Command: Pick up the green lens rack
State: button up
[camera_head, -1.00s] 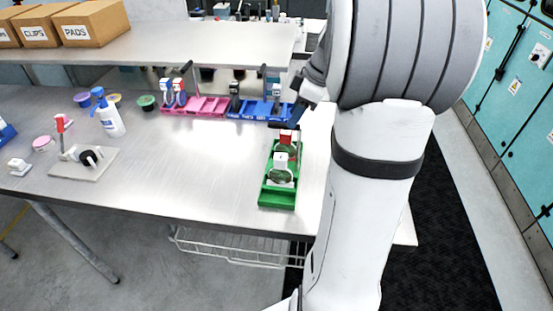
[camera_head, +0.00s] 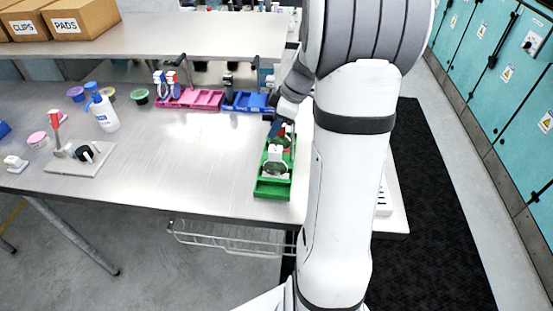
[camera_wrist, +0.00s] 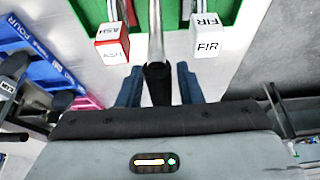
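The green lens rack (camera_head: 272,188) lies on the metal table near its right end, in the lower middle of the head view. It holds a red-topped piece and a white-topped piece, whose tags read ASH (camera_wrist: 111,45) and FIR (camera_wrist: 207,36) in the wrist view. Part of the green rack (camera_wrist: 92,12) shows at the top there. My gripper (camera_head: 277,128) is at the far end of the rack. In the wrist view, my blue fingers (camera_wrist: 158,85) stand open on either side of the dark-ended upright handle (camera_wrist: 157,82), with narrow gaps. The arm partly hides the rack's far end in the head view.
A pink rack (camera_head: 192,99) and a blue rack (camera_head: 243,101) stand behind the green one, below a raised shelf (camera_head: 200,38). A spray bottle (camera_head: 104,114) and a pale board (camera_head: 81,158) are at left. The table's middle is clear.

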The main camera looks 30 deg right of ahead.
grip_shut()
jog(key=shift+r, duration=0.1)
dwell(0.5)
